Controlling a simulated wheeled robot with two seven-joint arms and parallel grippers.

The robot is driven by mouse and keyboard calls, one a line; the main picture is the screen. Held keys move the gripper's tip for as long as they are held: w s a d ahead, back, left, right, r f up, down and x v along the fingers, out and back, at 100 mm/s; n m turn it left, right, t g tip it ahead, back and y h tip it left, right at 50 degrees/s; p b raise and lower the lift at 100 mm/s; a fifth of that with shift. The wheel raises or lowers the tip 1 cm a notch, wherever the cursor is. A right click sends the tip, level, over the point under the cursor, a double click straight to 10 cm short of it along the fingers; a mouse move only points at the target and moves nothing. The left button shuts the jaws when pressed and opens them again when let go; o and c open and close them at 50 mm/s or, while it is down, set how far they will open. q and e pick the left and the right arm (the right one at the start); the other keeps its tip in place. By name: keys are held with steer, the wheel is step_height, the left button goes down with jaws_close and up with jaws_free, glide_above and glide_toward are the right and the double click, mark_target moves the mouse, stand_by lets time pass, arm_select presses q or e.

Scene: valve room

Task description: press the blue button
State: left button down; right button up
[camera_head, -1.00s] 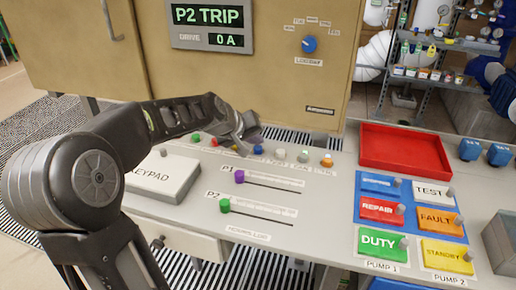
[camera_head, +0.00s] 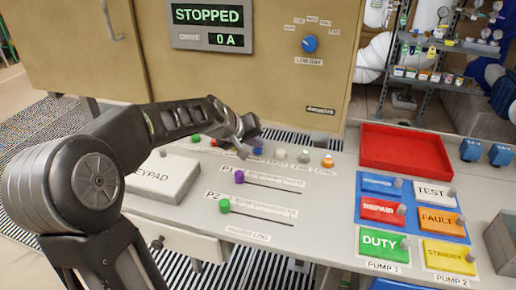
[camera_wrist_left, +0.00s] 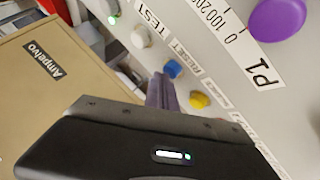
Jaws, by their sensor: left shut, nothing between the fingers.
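The blue button (camera_head: 258,151) sits in a row of coloured buttons at the back of the sloping desk, partly covered by my left gripper in the head view. My left gripper (camera_head: 250,138) is shut and empty, its tips at the button's left. The blue button (camera_wrist_left: 173,68) also shows in the left wrist view, close beside the tips of the left gripper (camera_wrist_left: 162,88). I cannot tell whether they touch. My right gripper is not in view.
A yellow button (camera_wrist_left: 199,100) and a white button (camera_head: 281,155) flank the blue one. A green button (camera_head: 196,139) and an orange button (camera_head: 327,162) are in the same row. The purple slider knob (camera_head: 239,177) is in front. A red tray (camera_head: 405,164) lies right. The display (camera_head: 210,22) reads STOPPED.

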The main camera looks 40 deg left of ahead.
mark_target(256, 150)
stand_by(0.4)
arm_select(q)
steer(key=shift+r+p, duration=0.7)
steer(key=shift+r, duration=0.1)
steer(key=shift+r+p, duration=2.1)
steer(key=shift+r, duration=0.4)
